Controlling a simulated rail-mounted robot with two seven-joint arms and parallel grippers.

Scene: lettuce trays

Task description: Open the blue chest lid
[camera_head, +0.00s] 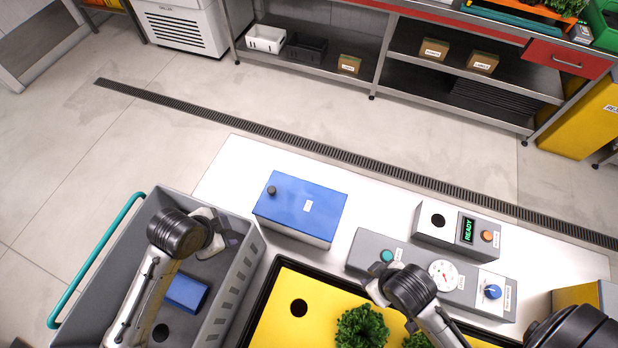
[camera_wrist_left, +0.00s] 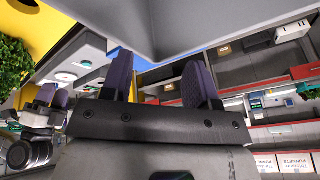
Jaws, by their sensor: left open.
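The blue chest (camera_head: 312,192) stands on the white table, its blue lid lying shut on the grey body. A dark round knob (camera_head: 271,190) sits at the lid's left edge and a small white label is on top. My left gripper (camera_head: 228,238) is over the grey crate, left of and nearer than the chest, apart from it. In the left wrist view its two purple fingers (camera_wrist_left: 160,82) are spread with nothing between them. My right gripper (camera_head: 374,284) is by the grey control panel, mostly hidden by its wrist; its jaw gap is unclear.
The grey crate (camera_head: 252,275) with a teal handle holds a blue block (camera_head: 187,293). A yellow tray (camera_head: 275,322) with lettuce (camera_head: 362,330) lies in front of the chest. The control panel (camera_head: 458,299) and a READY box (camera_head: 425,240) stand right. Floor behind the table is clear.

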